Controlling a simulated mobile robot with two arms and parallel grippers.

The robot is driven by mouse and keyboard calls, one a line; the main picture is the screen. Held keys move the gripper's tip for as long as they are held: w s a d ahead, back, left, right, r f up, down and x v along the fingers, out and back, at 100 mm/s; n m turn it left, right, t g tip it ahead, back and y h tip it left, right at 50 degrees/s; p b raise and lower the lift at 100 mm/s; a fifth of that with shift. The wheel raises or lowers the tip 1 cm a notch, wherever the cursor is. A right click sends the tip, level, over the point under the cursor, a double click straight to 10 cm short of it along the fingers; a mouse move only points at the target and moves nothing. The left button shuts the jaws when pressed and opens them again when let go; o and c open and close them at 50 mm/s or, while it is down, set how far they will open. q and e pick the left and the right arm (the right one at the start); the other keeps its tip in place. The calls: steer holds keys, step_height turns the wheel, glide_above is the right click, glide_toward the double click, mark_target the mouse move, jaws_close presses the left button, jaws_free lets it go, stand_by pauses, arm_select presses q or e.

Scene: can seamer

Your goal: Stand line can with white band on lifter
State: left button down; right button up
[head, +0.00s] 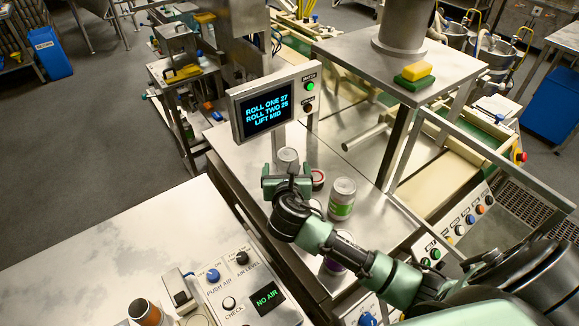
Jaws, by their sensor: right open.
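My right gripper (287,178) is open, reaching over the steel table from the lower right. A plain grey can (287,158) stands just beyond its fingers; I cannot tell whether it is between them or behind them. Its band is not clear, so I cannot tell if it is the white-banded one. A can with a green band (342,199) stands to the right of the gripper. A purple-banded can (333,266) is partly hidden behind my right arm. The lifter cannot be made out. My left gripper is not in view.
A display (266,107) reading "LIFT MID" stands behind the gripper. A small red-rimmed round item (318,177) lies right of the gripper. A steel frame with a yellow-green sponge (415,75) rises at the right. A test box (250,290) and orange can (146,313) are on the near table.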

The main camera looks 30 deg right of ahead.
mark_target(288, 158)
steer(key=x, duration=0.1)
steer(key=p+x, duration=0.1)
steer(key=x, duration=0.3)
steer(key=shift+d+r+p, duration=0.3)
steer(key=shift+r+p, duration=0.05)
steer(key=shift+w+d+f, duration=0.1)
steer(key=shift+w+f, duration=0.05)
steer(key=shift+w, duration=0.05)
steer(key=shift+c, duration=0.5)
steer(key=c, duration=1.5)
jaws_close()
